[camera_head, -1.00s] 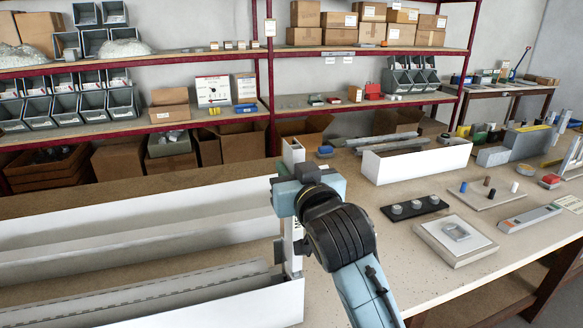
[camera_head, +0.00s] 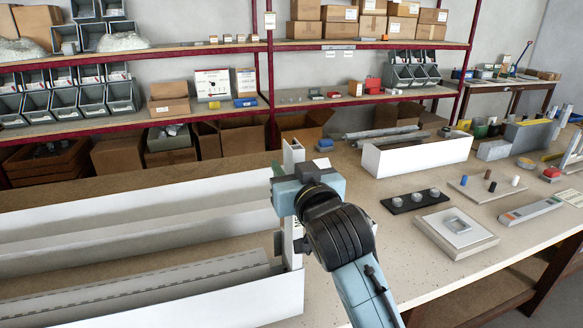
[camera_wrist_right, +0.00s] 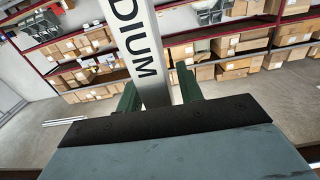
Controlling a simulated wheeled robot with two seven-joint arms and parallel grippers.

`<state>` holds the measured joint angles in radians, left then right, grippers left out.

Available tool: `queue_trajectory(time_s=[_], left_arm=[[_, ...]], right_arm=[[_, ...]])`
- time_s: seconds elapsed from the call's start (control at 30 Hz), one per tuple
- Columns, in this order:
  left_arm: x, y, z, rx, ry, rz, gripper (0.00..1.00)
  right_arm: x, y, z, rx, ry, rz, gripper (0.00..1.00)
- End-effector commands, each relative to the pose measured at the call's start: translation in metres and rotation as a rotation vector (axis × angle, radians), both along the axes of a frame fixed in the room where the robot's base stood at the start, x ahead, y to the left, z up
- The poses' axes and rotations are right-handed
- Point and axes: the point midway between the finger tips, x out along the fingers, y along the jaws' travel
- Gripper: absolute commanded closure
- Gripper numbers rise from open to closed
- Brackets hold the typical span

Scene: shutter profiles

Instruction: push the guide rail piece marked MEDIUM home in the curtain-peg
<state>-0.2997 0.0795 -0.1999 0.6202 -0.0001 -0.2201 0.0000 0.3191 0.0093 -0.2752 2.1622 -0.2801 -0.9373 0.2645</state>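The guide rail piece (camera_head: 292,153) is a narrow white upright profile at the right end of the long white shutter box. In the right wrist view the rail (camera_wrist_right: 142,50) shows the black letters "DIUM"; the rest of the word is out of view. My right gripper (camera_head: 290,187) is around the rail's middle, with its green fingers (camera_wrist_right: 158,92) on either side of it, and appears shut on it. The rail's lower part shows below the gripper, beside a small dark fitting (camera_head: 278,243) at the box end. I cannot make out the curtain-peg or the rail's seating. My left gripper is out of view.
The long white shutter box (camera_head: 200,306) fills the lower left. On the bench to the right are a white open box (camera_head: 415,158), a black strip with grey knobs (camera_head: 394,205) and a pale block (camera_head: 450,248). Shelves with cartons and bins stand behind.

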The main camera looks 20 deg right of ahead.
Motion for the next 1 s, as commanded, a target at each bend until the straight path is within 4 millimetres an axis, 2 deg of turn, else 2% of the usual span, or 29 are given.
queue_trajectory(time_s=[0.33,0.47,0.57,0.83,1.0], left_arm=[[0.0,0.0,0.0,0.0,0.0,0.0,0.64],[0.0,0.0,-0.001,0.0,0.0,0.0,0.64],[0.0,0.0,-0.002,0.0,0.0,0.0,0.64],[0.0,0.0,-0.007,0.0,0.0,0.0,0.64],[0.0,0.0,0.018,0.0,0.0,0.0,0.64]], right_arm=[[-0.001,0.0,0.0,0.0,0.002,0.0,0.55],[-0.009,0.0,-0.001,0.001,0.002,0.001,0.55],[-0.024,0.0,-0.001,0.001,0.001,0.001,0.55],[-0.083,-0.003,-0.001,0.002,0.002,0.001,0.55],[-0.105,-0.003,0.003,0.0,0.006,0.001,0.55]])
